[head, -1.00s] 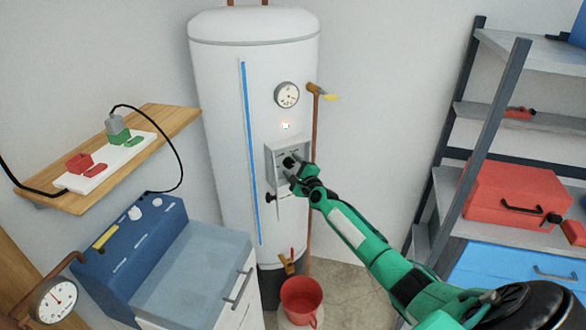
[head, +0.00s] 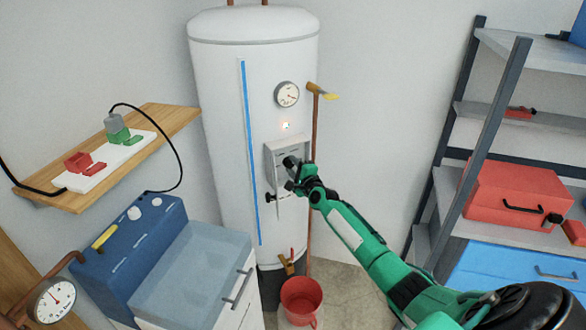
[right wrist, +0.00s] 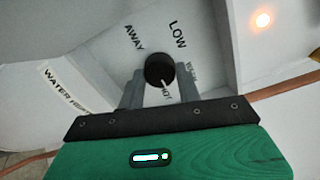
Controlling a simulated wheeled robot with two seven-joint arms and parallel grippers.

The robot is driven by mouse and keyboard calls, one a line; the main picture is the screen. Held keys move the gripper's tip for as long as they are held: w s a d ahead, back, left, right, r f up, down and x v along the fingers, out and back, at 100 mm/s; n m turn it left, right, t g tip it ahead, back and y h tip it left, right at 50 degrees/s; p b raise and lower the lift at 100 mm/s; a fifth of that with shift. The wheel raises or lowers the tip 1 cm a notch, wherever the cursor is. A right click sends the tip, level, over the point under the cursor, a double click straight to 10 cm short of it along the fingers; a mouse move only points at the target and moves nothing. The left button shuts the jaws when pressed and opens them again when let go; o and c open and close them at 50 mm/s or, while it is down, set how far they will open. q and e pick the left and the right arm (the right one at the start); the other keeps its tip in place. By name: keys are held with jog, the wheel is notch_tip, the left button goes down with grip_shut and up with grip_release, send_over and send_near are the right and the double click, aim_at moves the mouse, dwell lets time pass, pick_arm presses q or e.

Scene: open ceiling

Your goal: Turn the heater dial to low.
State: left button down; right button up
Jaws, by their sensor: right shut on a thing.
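The heater (head: 222,120) is a tall white tank with a grey dial panel (head: 270,165) on its front. The black heater dial (right wrist: 159,67) shows in the right wrist view, with labels around it reading AWAY, LOW, a blurred word and HOT. Its white pointer mark lies toward HOT. My right gripper (head: 291,168) is at the panel, and it also shows in the right wrist view (right wrist: 160,80) with one grey finger on each side of the dial, shut on it. In the head view the gripper hides much of the dial. My left gripper is not in view.
A lit orange lamp (right wrist: 263,19) sits beside the panel. A round gauge (head: 287,94) is above, a yellow-handled pipe (head: 314,110) to the right. A red bucket (head: 301,300) stands below. A shelf rack (head: 487,150) is on the right, a blue-backed unit (head: 135,250) on the left.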

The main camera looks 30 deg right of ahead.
jog(key=n+b, duration=0.1)
jog(key=n, duration=0.5)
jog(key=shift+f, duration=0.1)
jog(key=n+b, duration=0.2)
jog(key=n, duration=0.4)
jog(key=shift+n, duration=0.4)
jog(key=n+b, duration=0.1)
jog(key=n, duration=0.5)
jog(key=shift+a, duration=0.1)
jog(key=n+b, duration=0.1)
jog(key=n, duration=0.4)
jog(key=shift+n, duration=0.4)
jog(key=o, duration=1)
